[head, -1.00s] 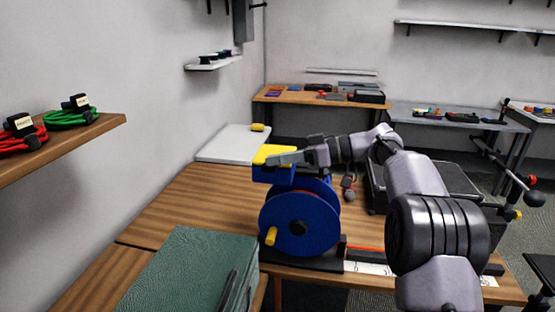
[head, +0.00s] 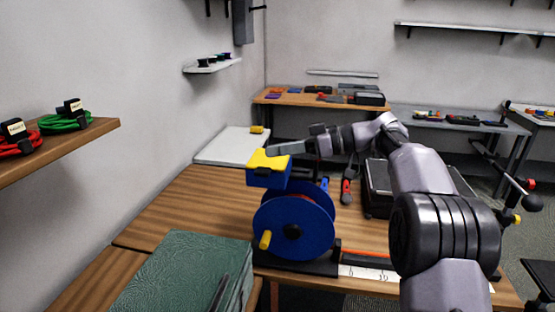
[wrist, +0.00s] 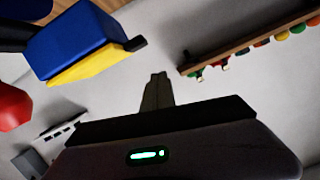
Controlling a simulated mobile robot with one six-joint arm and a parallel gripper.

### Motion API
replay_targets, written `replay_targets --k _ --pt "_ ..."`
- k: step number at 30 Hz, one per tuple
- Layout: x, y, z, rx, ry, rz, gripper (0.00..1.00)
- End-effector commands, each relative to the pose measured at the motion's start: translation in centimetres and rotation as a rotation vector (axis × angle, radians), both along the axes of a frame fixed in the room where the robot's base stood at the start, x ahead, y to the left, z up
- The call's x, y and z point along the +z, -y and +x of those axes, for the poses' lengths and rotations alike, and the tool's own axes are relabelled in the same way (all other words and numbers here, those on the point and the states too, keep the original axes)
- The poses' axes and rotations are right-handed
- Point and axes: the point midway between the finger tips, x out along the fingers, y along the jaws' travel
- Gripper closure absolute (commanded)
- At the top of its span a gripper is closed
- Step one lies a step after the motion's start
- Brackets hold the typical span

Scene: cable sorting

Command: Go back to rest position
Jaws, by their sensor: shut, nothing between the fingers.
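My gripper (head: 275,150) is shut and empty, and reaches left above the workbench (head: 190,215). In the head view its tips overlap the yellow top of a blue block (head: 268,178) above the blue cable reel (head: 295,228). In the wrist view the shut fingers (wrist: 157,92) point up the picture. The blue block with its yellow side (wrist: 80,45) is to their left, with a visible gap. The cable reel has a yellow crank handle (head: 265,240).
A wooden shelf with red (head: 18,140) and green (head: 66,121) cable coils is on the left wall. A green textured case (head: 180,270) lies in front. A dark case (head: 378,185) stands behind my arm. Red and blue-handled tools (head: 346,190) lie behind the reel.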

Motion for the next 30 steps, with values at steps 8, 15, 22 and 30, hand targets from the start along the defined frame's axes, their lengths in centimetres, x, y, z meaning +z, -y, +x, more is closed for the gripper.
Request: replay_targets --k 8,15,22,30 --pt "1.9 6.9 -0.9 -0.004 -0.003 0.001 1.00" --pt "3.2 6.6 -5.0 -0.103 -0.201 -0.146 1.00" --pt "-0.2 7.6 -22.5 -0.688 -0.700 -0.497 1.00" --pt "-9.1 13.1 -36.3 -1.291 -0.838 -0.446 1.00"
